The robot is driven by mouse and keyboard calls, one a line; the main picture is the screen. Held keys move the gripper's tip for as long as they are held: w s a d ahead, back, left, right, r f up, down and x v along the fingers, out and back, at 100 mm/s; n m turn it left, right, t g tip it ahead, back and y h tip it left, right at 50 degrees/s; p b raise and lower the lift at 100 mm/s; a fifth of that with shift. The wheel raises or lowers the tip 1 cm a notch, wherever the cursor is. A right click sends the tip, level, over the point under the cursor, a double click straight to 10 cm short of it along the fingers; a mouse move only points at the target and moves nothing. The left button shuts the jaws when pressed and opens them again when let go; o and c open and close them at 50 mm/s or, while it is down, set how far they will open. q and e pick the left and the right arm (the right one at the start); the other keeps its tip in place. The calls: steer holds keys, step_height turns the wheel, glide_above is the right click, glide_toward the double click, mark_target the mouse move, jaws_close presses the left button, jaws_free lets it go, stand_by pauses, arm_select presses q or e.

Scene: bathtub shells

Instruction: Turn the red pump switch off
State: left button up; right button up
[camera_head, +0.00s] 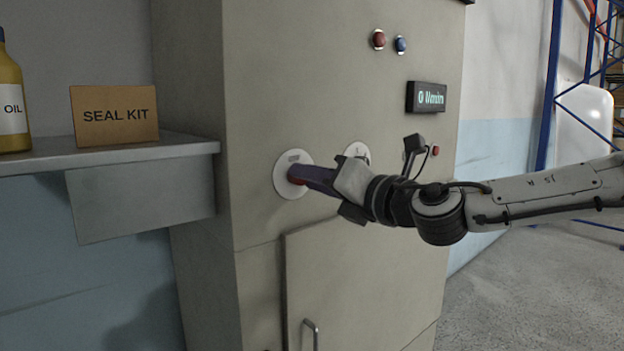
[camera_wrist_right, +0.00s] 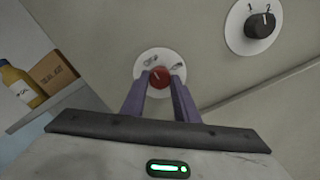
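The red pump switch (camera_wrist_right: 159,77) is a round red knob on a white round plate with small symbols. In the head view its plate (camera_head: 287,192) is on the cabinet front, and the knob (camera_head: 296,181) is mostly hidden by my fingers. My right gripper (camera_head: 304,176) reaches in from the right. In the right wrist view its two purple fingers (camera_wrist_right: 160,88) stand on either side of the knob, which fills the gap between their tips. The fingers look shut on it. The knob's exact pointing direction is unclear. My left gripper is not in view.
A black knob (camera_wrist_right: 260,25) marked 1 and 2 sits on another white plate nearby. A display (camera_head: 426,97) seems to read 0 l/min, below red (camera_head: 378,39) and blue (camera_head: 400,44) buttons. A shelf (camera_head: 150,151) at left holds a seal kit box (camera_head: 114,115) and oil bottle (camera_head: 12,100).

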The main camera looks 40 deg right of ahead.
steer(key=o, duration=0.4)
steer(key=shift+o, duration=0.2)
steer(key=s, duration=1)
steer(key=shift+s+d+b, duration=0.15)
steer(key=shift+d+b, duration=0.25)
steer(key=shift+d, duration=0.05)
